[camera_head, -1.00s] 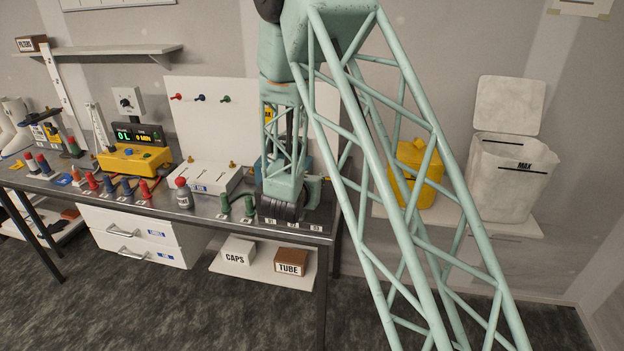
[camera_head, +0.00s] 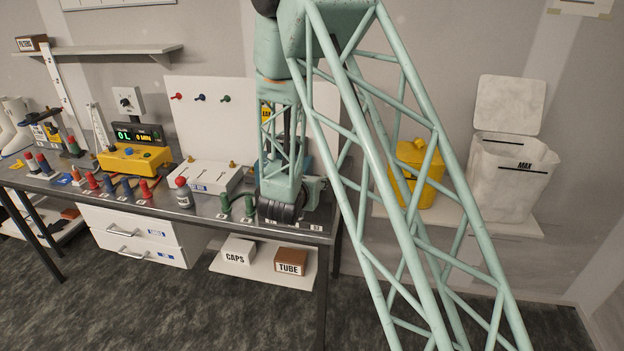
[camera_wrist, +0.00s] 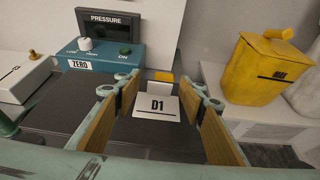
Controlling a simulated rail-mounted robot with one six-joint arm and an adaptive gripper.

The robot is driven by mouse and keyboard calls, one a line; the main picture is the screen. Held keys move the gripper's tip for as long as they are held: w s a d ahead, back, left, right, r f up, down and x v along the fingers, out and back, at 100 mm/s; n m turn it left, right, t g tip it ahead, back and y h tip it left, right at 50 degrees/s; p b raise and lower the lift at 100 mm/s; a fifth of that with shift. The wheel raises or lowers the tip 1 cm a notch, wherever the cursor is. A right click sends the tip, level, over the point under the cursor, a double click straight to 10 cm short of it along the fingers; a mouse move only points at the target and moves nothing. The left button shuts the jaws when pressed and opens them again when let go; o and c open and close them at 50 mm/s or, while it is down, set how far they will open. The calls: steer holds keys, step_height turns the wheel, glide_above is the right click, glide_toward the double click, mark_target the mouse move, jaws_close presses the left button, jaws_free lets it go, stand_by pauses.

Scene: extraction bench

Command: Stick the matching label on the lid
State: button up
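My gripper (camera_wrist: 158,92) is in the wrist view, with its two brown-padded fingers spread apart. Between and just beyond the fingertips is a white plate marked D1 (camera_wrist: 157,106) on the dark bench top. A small yellow piece (camera_wrist: 163,77) sits right behind it. I cannot tell whether a fingertip touches the plate. In the head view, my gripper (camera_head: 281,209) is low over the right end of the bench, and its fingers are largely hidden. I cannot make out which thing is the lid.
A blue ZERO box (camera_wrist: 95,60) with a PRESSURE display (camera_wrist: 108,22) stands close on the left. A yellow lidded bin (camera_wrist: 268,70) is on the right. Green pegs (camera_head: 237,206) and a grey bottle with a red top (camera_head: 184,195) stand left of my gripper on the bench (camera_head: 205,212).

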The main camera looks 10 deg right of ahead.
steer(key=v, duration=1)
steer(key=shift+s+r, duration=0.2)
steer(key=shift+a, duration=0.15)
